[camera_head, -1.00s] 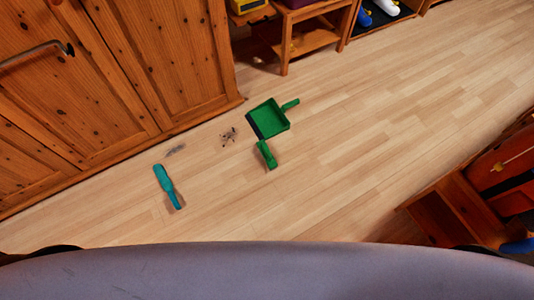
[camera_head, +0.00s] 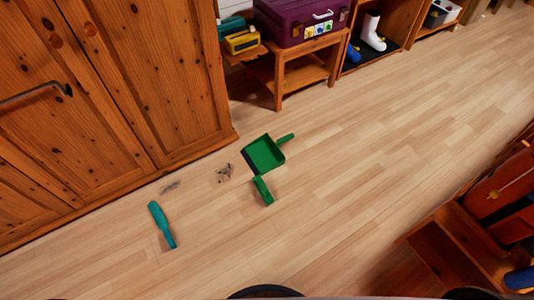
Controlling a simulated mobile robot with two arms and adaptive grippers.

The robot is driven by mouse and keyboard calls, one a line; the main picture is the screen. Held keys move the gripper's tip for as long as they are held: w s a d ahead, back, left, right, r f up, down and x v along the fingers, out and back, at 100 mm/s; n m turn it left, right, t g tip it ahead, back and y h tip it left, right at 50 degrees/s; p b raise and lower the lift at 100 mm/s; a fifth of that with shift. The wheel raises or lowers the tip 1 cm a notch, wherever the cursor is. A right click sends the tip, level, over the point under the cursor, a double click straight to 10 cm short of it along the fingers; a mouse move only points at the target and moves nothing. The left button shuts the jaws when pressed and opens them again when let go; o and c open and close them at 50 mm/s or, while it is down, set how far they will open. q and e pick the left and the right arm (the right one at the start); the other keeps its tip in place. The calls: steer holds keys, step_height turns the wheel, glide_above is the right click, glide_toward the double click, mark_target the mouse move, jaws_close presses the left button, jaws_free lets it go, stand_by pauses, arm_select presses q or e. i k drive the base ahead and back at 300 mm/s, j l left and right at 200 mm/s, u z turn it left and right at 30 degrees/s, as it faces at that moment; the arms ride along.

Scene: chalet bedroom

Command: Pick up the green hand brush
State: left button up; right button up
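A short green piece (camera_head: 262,190), which looks like the green hand brush, lies on the wooden floor just below a green dustpan (camera_head: 264,155). It is close to the dustpan's lower edge; I cannot tell whether they touch. The dustpan's handle points to the upper right. A teal, long-handled item (camera_head: 161,225), which looks like another brush, lies apart to the lower left. Neither of my grippers is in view.
Patches of dark dirt (camera_head: 224,173) lie left of the dustpan. A wooden wardrobe (camera_head: 120,90) fills the left. A small table (camera_head: 305,68) bears a purple suitcase (camera_head: 300,20). Wooden furniture (camera_head: 470,235) stands at the lower right.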

mark_target(258, 181)
steer(key=i+l+u, duration=0.25)
steer(key=i+l, duration=0.4)
steer(key=l, duration=0.15)
